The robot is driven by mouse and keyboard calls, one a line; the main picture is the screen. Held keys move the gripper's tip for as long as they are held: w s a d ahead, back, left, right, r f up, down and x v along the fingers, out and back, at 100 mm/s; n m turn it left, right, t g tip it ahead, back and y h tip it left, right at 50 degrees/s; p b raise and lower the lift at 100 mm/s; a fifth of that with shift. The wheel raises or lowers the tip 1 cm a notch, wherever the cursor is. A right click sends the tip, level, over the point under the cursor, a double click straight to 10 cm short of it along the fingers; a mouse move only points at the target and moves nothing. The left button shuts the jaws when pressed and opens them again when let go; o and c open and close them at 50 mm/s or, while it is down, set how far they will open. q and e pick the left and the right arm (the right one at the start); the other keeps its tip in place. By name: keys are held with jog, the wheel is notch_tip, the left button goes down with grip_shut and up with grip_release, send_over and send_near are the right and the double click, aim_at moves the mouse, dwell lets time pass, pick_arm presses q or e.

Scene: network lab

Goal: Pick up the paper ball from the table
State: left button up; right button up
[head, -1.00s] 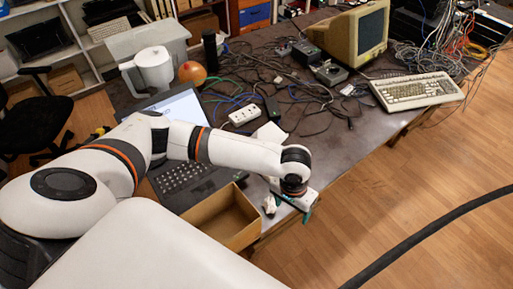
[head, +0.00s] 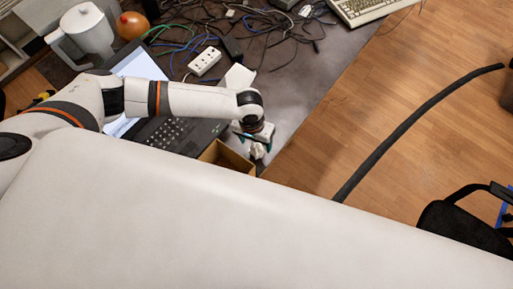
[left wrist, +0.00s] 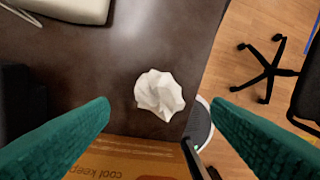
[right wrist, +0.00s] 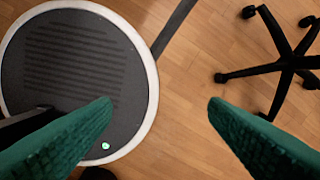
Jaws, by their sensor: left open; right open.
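The paper ball (left wrist: 160,95) is white and crumpled. It lies on the dark table (left wrist: 130,60) near the table's right edge. In the head view the paper ball (head: 257,151) shows small, partly behind my gripper. My left gripper (left wrist: 160,108) is open, with its green fingers on either side of the ball in the picture and no visible contact. In the head view the left gripper (head: 254,134) is over the table edge area. My right gripper (right wrist: 160,105) is open and empty, facing the floor.
An open cardboard box (head: 228,157) stands beside the ball, near a laptop (head: 172,132). A white power strip (head: 205,61) and many cables lie farther back. A white jug (head: 87,32) and a round orange object (head: 132,25) stand at the back left. A black chair (head: 465,222) is at right.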

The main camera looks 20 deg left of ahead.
aim_at(256, 147)
pick_arm(q)
notch_tip(256, 147, down, 4)
jog(key=shift+d+r+p, duration=0.15)
jog(key=shift+r+p, duration=0.05)
jog(key=shift+p, duration=0.2)
jog(key=shift+f, duration=0.55)
jog(key=c, duration=1.1)
pick_arm(e)
jog(key=shift+w+a+r, duration=0.15)
jog(key=shift+a+r, duration=0.25)
jog(key=shift+r, duration=0.1)
